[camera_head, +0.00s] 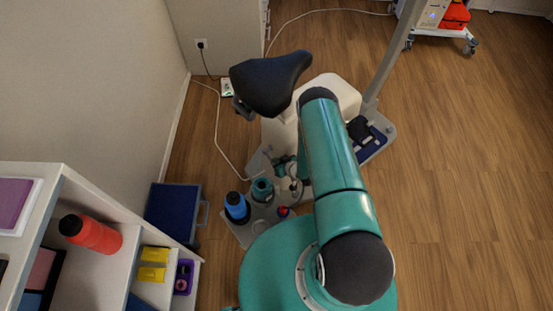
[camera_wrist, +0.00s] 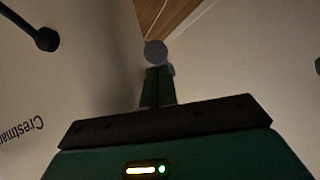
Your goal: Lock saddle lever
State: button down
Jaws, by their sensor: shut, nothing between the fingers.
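The black saddle (camera_head: 270,82) sits above a white machine body (camera_head: 338,90) in the head view. In the wrist view my gripper (camera_wrist: 158,72) is shut and empty, its green fingers pressed together and pointing up the picture. A grey round knob (camera_wrist: 155,52) shows just past the fingertips; I cannot tell whether they touch. A black rod with a round end (camera_wrist: 45,38) juts in at the upper left, apart from the fingers. I cannot tell which of these is the saddle lever. In the head view I cannot make out my gripper clearly.
Pale panels fill the wrist view, one lettered "Crestman" (camera_wrist: 22,130). A white shelf (camera_head: 125,268) with a red bottle (camera_head: 92,234) and a blue box (camera_head: 173,211) stand at left. A grey post (camera_head: 391,52) rises behind the machine. The wooden floor (camera_head: 465,170) at right is clear.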

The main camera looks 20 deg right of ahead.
jog(key=shift+t+y, duration=0.4)
jog(key=shift+t, duration=0.4)
jog(key=f, duration=0.5)
jog(key=shift+w, duration=0.2)
jog(key=shift+a+f, duration=0.1)
